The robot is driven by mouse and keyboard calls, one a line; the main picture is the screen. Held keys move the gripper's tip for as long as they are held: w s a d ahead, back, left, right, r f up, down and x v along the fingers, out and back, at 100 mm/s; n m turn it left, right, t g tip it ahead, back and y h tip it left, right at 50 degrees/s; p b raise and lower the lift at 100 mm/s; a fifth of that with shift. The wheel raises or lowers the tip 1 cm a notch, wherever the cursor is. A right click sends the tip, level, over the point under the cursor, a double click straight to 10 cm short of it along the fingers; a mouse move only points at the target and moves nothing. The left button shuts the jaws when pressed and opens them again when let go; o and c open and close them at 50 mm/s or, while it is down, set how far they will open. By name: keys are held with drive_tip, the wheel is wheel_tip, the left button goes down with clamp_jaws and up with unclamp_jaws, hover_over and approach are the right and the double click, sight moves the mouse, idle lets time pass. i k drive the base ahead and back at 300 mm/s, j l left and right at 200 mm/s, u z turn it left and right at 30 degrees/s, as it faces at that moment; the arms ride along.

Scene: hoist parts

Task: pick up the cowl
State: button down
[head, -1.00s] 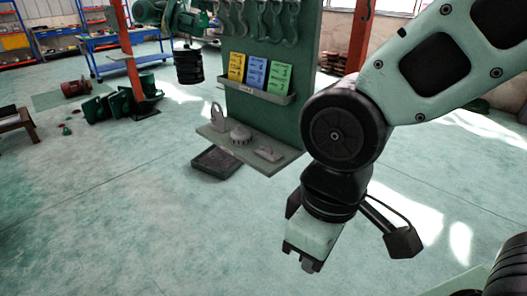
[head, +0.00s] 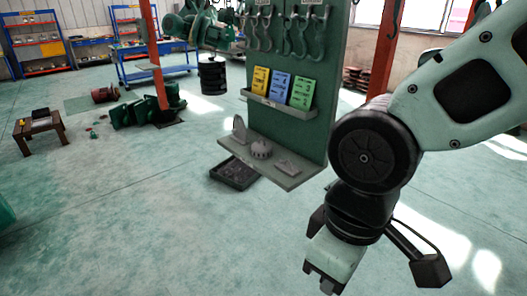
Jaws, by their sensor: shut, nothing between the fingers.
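A small grey domed part with a ribbed rim (head: 261,149), which looks like the cowl, sits in the middle of the grey shelf (head: 305,176) of a green tool board. It is small in view and its far side is hidden. My gripper (head: 325,284) hangs at the lower right of the head view, pointing down. It is in front of and to the right of the shelf, apart from the domed part. Its fingers are shut and empty.
An upright grey plate (head: 239,129) and a flat grey block (head: 288,166) flank the domed part. The green board (head: 325,125) rises behind them, with a holder of coloured booklets (head: 281,88). A dark tray (head: 234,174) lies below the shelf. The floor in front is clear.

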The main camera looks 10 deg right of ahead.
sight(261, 149)
drive_tip(key=i+j+z, duration=0.1)
drive_tip(key=i+j, duration=0.25)
drive_tip(key=i+j+z, duration=0.15)
drive_tip(key=i+j, duration=0.15)
drive_tip(key=i+j+z, duration=0.1)
drive_tip(key=i+j, duration=0.2)
drive_tip(key=j, duration=0.2)
drive_tip(key=i+j+z, duration=0.1)
drive_tip(key=i+j, duration=0.2)
drive_tip(key=j, duration=0.15)
drive_tip(key=i+j+z, duration=0.15)
drive_tip(key=j, duration=0.35)
drive_tip(key=i+j+z, duration=0.1)
drive_tip(key=i+j, duration=0.25)
drive_tip(key=j, duration=0.15)
drive_tip(key=i+j+z, duration=0.15)
drive_tip(key=j, duration=0.35)
drive_tip(key=i+j+z, duration=0.1)
drive_tip(key=i+j, duration=0.15)
drive_tip(key=j, duration=0.3)
